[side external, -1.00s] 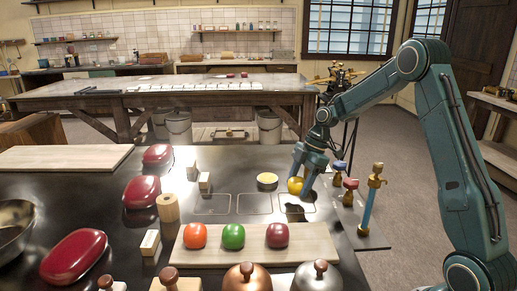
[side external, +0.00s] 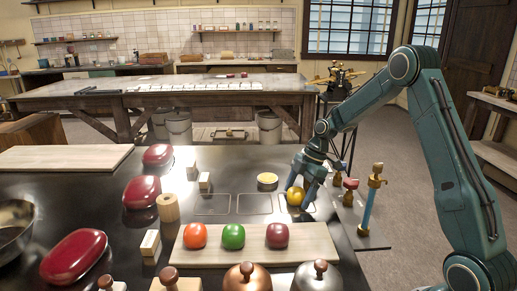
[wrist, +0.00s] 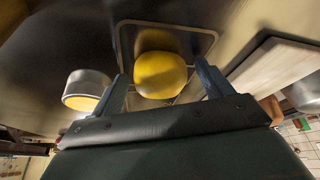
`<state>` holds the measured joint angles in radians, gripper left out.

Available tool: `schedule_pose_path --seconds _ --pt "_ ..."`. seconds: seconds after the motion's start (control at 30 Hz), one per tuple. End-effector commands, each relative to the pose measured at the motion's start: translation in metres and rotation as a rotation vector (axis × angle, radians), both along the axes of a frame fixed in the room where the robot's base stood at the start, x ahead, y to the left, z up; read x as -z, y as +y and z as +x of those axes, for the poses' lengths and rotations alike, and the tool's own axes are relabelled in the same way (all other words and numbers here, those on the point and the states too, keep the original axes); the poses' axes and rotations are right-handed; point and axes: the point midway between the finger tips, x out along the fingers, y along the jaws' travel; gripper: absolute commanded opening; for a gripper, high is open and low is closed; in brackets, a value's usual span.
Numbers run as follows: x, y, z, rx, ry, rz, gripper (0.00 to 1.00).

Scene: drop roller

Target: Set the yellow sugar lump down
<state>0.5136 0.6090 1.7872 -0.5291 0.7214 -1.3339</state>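The yellow sugar lump (side external: 295,196) is a rounded piece in the rightmost of three outlined squares on the dark table. In the wrist view the lump (wrist: 160,75) sits inside the pale outline of that square (wrist: 212,42). My gripper (side external: 302,189) is low over the square, with a finger on each side of the lump. In the wrist view my gripper (wrist: 163,72) is open, and a narrow gap shows between each finger and the lump. The lump's underside is hidden.
A round tin with a yellow top (side external: 267,180) stands behind the squares. A wooden board (side external: 255,243) with red, green and dark red pieces lies in front. Brass-topped posts (side external: 374,190) stand close on the right. The other two squares are empty.

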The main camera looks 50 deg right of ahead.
Motion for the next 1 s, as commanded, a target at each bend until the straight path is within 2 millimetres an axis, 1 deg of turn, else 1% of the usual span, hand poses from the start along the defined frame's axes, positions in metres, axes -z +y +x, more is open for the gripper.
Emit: schedule_pose_path --seconds 0.27,0.47,0.67,1.0 --pt "-0.002 0.0 0.0 0.0 0.0 0.0 0.79" --pt "-0.013 -0.004 -0.001 0.002 -0.001 -0.001 0.79" --pt "-0.037 -0.013 -0.005 0.002 -0.003 -0.002 0.79" --pt "-0.088 -0.033 -0.013 0.002 -0.003 -0.002 0.79"
